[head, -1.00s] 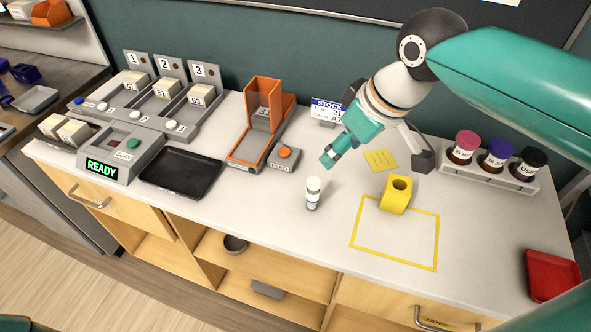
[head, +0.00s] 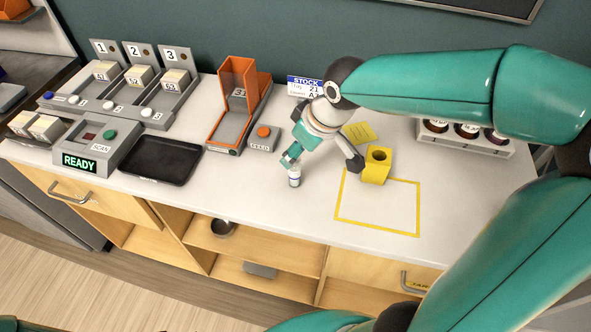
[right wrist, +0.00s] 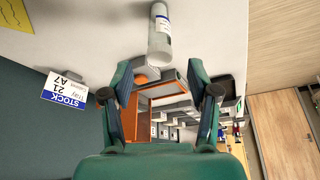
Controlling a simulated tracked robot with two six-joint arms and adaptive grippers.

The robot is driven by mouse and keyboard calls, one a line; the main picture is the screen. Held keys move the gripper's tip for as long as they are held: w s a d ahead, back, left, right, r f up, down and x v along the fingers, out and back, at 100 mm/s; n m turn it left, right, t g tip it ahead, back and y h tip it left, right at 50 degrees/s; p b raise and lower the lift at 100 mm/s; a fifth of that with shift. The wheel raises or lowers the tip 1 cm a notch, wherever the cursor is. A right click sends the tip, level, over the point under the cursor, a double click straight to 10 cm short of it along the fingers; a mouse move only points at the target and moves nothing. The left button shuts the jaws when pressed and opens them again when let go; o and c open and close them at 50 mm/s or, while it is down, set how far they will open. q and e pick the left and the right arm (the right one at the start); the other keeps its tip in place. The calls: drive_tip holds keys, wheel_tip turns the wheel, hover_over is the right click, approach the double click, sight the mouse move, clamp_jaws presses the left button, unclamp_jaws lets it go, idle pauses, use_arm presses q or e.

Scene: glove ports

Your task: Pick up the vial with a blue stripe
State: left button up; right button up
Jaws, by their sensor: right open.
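A small white-capped vial (head: 295,178) stands upright on the white counter in the head view. In the right wrist view the vial (right wrist: 160,36) appears upside down, with a blue stripe on its white label. My right gripper (head: 290,158) is just above and beside the vial, partly covering its top in the head view. In the right wrist view the open fingers (right wrist: 160,72) are empty, with the vial centred just beyond their tips. No contact shows. My left gripper is not in view.
A yellow holder (head: 376,168) stands at the yellow outlined square, right of the vial. An orange dispenser (head: 238,100), a black tray (head: 160,160) and a scanner marked READY (head: 95,150) are to the left. A rack of dark vials (head: 466,142) is partly behind my arm.

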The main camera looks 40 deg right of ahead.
sight(295, 172)
drive_tip(key=x, duration=0.4)
drive_tip(key=shift+w+f, duration=0.1)
drive_tip(key=shift+f, duration=0.05)
drive_tip(key=shift+c, duration=0.3)
clamp_jaws()
